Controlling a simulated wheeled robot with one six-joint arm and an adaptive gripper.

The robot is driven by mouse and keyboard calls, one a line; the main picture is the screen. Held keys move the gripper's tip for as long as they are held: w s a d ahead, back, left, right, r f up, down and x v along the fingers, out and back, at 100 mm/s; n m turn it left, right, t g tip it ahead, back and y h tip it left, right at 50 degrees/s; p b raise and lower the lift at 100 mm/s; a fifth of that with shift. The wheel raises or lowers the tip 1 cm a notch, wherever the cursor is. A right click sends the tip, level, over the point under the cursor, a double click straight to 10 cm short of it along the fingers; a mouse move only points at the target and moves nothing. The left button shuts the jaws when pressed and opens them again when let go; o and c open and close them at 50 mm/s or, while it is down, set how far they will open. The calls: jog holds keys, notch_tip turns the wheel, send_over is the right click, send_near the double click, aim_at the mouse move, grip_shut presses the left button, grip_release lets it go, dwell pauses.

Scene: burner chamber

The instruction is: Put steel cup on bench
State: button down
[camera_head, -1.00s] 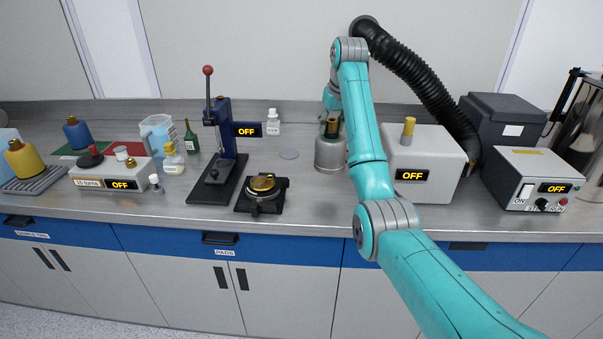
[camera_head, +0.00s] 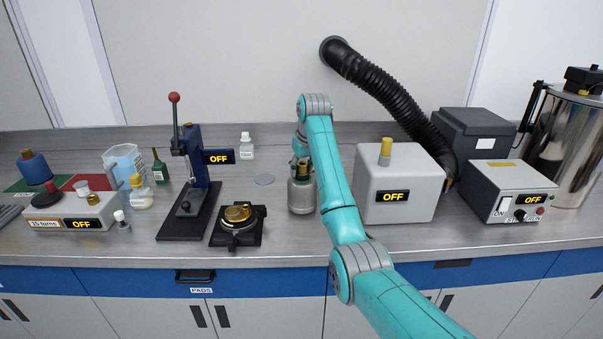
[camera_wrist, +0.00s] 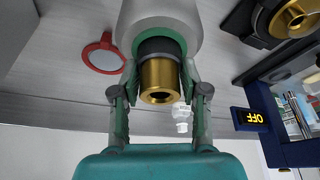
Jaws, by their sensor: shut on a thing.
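The steel cup (camera_head: 301,195) is a grey metal cylinder with a dark collar and a brass top, upright at the middle of the bench (camera_head: 330,236). In the wrist view its grey body (camera_wrist: 158,18) runs out of the top of the picture, with the brass top (camera_wrist: 159,80) facing me. My gripper (camera_wrist: 160,75) is shut on the cup at its neck, one green finger on each side. In the head view my arm partly hides the gripper (camera_head: 301,168). The cup's base is at or just above the bench; I cannot tell whether it touches.
A pale box with an OFF display (camera_head: 400,185) stands close to the cup's right. A black stand with a brass part (camera_head: 238,225) and a lever press (camera_head: 190,185) are to its left. Bare bench lies in front.

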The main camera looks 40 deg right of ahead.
jog(key=shift+f, duration=0.65)
jog(key=c, duration=0.6)
grip_release()
jog(key=shift+f, duration=0.15)
